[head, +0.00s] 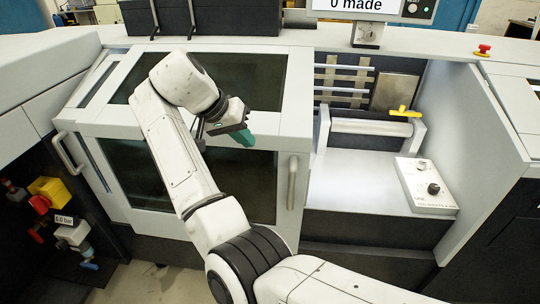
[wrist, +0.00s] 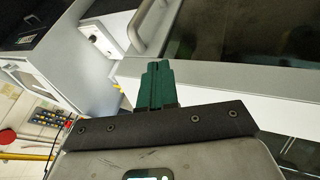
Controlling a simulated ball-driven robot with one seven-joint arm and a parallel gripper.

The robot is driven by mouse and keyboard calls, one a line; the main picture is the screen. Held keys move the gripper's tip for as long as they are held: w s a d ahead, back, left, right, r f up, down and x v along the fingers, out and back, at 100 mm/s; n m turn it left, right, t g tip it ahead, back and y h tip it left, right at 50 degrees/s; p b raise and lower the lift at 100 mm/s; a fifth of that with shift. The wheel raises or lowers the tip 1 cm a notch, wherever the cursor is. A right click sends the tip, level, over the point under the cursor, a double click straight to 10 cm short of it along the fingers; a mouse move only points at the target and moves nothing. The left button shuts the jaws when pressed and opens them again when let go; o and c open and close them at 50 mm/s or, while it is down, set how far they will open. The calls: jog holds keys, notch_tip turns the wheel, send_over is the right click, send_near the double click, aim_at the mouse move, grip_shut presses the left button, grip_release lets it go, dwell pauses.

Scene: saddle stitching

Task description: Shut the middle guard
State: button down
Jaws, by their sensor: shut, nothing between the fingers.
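A white guard (head: 137,124) with dark windows in its sloped top and its front covers the left-centre of the machine in the head view. An upright silver handle (head: 292,182) is at its right edge. The bay to its right stands uncovered. I cannot tell for certain that this is the middle guard. My gripper (head: 243,138), with green fingers, is in front of the guard, left of and above that handle, apart from it. In the wrist view the fingers (wrist: 157,82) are together and empty. A silver handle (wrist: 138,30) shows beyond them; I cannot tell which one.
The uncovered bay holds a roller (head: 372,127), a yellow lever (head: 405,111) and a control box (head: 426,185). A second handle (head: 66,153) is at the far left. A red stop button (head: 484,49) sits on the right top. Valves and a yellow block (head: 50,190) are lower left.

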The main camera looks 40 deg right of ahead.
send_near(281, 160)
notch_tip(281, 160, down, 3)
jog(key=s, duration=0.1)
jog(key=shift+s+d+f+p, duration=0.4)
jog(key=shift+s+d+f, duration=0.05)
jog(key=shift+s+d, duration=0.25)
jog(key=shift+s+d+f+p, duration=0.45)
jog(key=shift+s+d, duration=0.15)
jog(key=shift+s, duration=0.1)
